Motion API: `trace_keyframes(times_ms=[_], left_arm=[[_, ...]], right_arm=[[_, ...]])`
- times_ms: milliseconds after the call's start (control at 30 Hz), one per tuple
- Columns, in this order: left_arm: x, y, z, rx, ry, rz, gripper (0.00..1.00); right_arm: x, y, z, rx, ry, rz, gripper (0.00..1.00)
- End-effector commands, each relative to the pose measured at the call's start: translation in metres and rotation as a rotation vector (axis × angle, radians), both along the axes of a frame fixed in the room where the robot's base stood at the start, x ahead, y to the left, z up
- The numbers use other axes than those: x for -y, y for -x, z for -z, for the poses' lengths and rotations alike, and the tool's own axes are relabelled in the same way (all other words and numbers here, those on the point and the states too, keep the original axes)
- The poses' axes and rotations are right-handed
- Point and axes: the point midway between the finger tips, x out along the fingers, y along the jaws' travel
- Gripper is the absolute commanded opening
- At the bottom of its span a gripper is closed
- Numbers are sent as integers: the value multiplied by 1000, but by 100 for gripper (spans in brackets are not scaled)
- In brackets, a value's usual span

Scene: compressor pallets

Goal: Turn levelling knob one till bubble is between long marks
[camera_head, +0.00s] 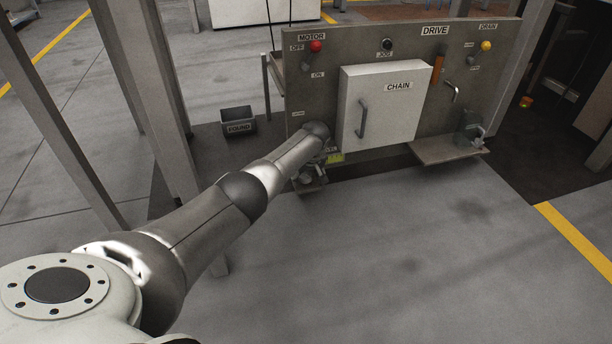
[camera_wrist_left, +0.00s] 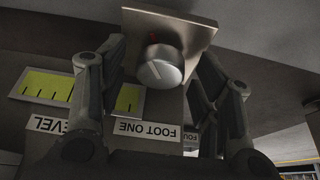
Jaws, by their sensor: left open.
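I cannot make out a bubble. In the head view, my left gripper (camera_head: 312,178) is low at the panel's left edge, mostly hidden by my arm.
The grey panel (camera_head: 470,100) carries a white CHAIN box (camera_head: 385,125) with a handle, buttons and a lever. A small shelf (camera_head: 450,150) juts out at its lower right. A dark bin (camera_head: 238,122) and posts stand left. The floor (camera_head: 400,250) in front is clear.

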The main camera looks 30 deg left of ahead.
Motion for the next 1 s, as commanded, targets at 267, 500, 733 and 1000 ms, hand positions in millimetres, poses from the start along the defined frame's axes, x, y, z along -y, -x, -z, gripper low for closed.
trace_keyframes(times_ms=[267, 500, 733, 1000], left_arm=[[0, 0, 0, 0, 0, 0, 38], [0, 0, 0, 0, 0, 0, 13], [0, 1, -2, -1, 0, 30, 13], [-1, 2, -4, -2, 2, 178, 13]], right_arm=[[0, 0, 0, 0, 0, 0, 0], [0, 0, 0, -1, 0, 0, 0], [0, 0, -6, -1, 0, 1, 0], [0, -1, -27, -2, 0, 1, 0]])
